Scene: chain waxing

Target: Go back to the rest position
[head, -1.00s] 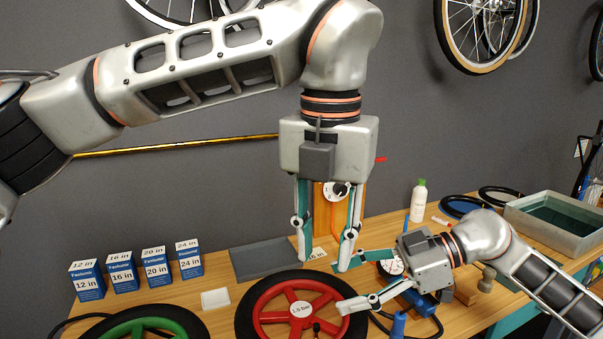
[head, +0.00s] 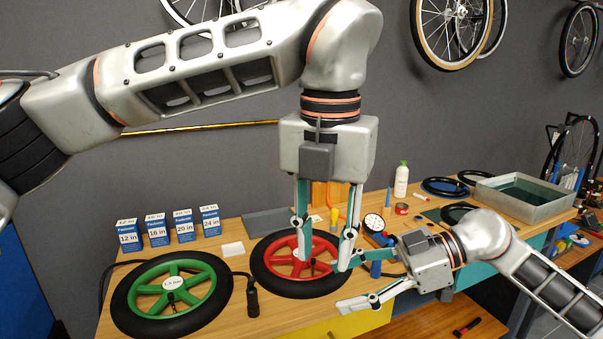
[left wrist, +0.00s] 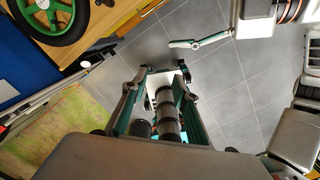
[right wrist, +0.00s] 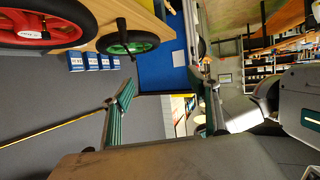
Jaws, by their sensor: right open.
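My left gripper (head: 323,262) points down in the head view, in front of the red wheel (head: 264,263) in the picture. Its fingers are apart with nothing held between them; it also shows open in the left wrist view (left wrist: 164,72). My right gripper (head: 349,283) is lower and to the right, pointing left, with its fingers spread and empty. It also shows open in the right wrist view (right wrist: 165,88). The red wheel lies flat on the wooden workbench (head: 232,312), partly hidden by the left fingers.
A green wheel (head: 205,272) lies at the bench's left. Several blue-and-white boxes (head: 160,237) stand behind it. A dial gauge (head: 374,222), a white bottle (head: 401,182) and a grey tray (head: 545,209) are at the right.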

